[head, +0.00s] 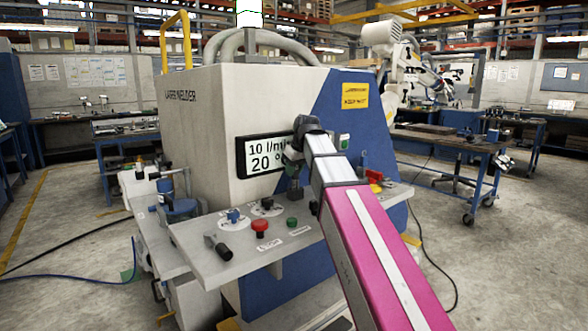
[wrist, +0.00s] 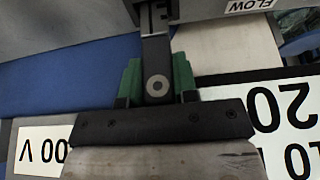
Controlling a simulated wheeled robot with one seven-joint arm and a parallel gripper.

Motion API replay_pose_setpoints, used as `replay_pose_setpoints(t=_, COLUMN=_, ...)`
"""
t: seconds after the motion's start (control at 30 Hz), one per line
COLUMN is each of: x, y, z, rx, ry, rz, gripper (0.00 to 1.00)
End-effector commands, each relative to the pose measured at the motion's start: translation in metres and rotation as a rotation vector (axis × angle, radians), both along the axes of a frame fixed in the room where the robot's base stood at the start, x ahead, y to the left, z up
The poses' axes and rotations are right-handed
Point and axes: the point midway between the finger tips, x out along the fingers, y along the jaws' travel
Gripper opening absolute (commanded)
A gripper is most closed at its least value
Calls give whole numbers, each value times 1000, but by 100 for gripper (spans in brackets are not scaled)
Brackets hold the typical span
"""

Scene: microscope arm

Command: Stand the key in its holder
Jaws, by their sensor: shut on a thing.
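My gripper (wrist: 157,86) is shut on a dark grey key (wrist: 156,50) in the wrist view. The green finger pads sit on both sides of the key's head, which has a pale round spot. The narrower end of the key points to the top of the picture, to a dark slotted piece (wrist: 158,12). I cannot tell whether that piece is the holder, or whether the key touches it. In the head view my gripper (head: 294,185) is above the machine's control shelf, in front of the display. The key is not clear there, and I cannot make out the holder.
The shelf (head: 330,232) carries a red button (head: 260,228), a green button (head: 292,222), a blue knob (head: 234,215), a black lever (head: 217,246) and a red part (head: 374,176). The display (head: 262,155) is close behind my gripper.

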Motion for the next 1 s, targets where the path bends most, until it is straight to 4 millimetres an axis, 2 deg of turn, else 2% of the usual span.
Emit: replay_pose_setpoints(t=1.0, x=0, y=0, z=-22, rx=0, ry=0, rz=0, gripper=3)
